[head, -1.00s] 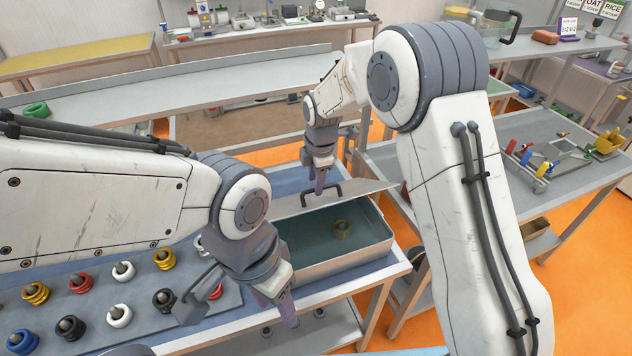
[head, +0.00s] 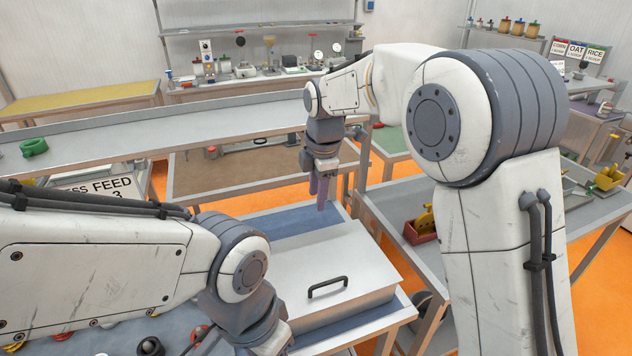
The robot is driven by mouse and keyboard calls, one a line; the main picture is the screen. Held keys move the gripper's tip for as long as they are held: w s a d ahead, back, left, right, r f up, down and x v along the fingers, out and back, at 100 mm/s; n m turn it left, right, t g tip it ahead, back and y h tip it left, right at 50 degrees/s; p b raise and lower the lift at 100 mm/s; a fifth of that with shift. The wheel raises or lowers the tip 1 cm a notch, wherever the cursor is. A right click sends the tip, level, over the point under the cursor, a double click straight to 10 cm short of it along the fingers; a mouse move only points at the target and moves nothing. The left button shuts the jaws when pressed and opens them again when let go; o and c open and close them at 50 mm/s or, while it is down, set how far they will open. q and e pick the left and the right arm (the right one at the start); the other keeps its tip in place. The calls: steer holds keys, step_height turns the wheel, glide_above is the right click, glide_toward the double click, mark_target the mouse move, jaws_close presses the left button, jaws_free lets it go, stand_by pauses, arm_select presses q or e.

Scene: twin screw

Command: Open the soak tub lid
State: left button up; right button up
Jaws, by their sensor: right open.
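The soak tub (head: 355,310) stands on the table at the lower middle of the head view. Its flat silver lid (head: 365,265) lies over it and hides the inside. A dark bar handle (head: 328,288) stands up from the lid near its front. My right gripper (head: 319,190) points down beyond the lid's far edge, open and empty, apart from the handle. My left gripper's wrist (head: 255,318) is left of the tub at the bottom edge; its fingers are largely out of view, so their state is unclear.
Several ring-like coloured parts, including a red one (head: 200,333), lie left of the tub, partly behind my left arm. A blue strip of tabletop (head: 290,220) behind the tub is clear. A side table (head: 405,205) with tools stands at the right.

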steer(key=s+f+m+g+b, duration=0.1)
steer(key=s+f+m+b, duration=0.3)
steer(key=s, duration=1.1)
steer(key=s+f+m+b, duration=0.5)
steer(key=s+f+m, duration=0.3)
steer(key=s, duration=0.7)
steer(key=shift+s+d+f+m+g+y, duration=0.15)
steer(key=shift+s+f+m+g+y, duration=0.2)
steer(key=shift+f, duration=0.2)
steer(key=shift+s+d+f+m+b, duration=0.2)
steer(key=shift+s+d+f+m, duration=0.15)
steer(key=shift+s, duration=0.25)
steer(key=shift+s+d+f+m+b, duration=0.2)
steer(key=shift+s+f+m, duration=0.1)
steer(key=shift+s, duration=0.25)
steer(key=c, duration=0.7)
steer(key=shift+s, duration=0.1)
jaws_close()
steer(key=shift+d, duration=0.1)
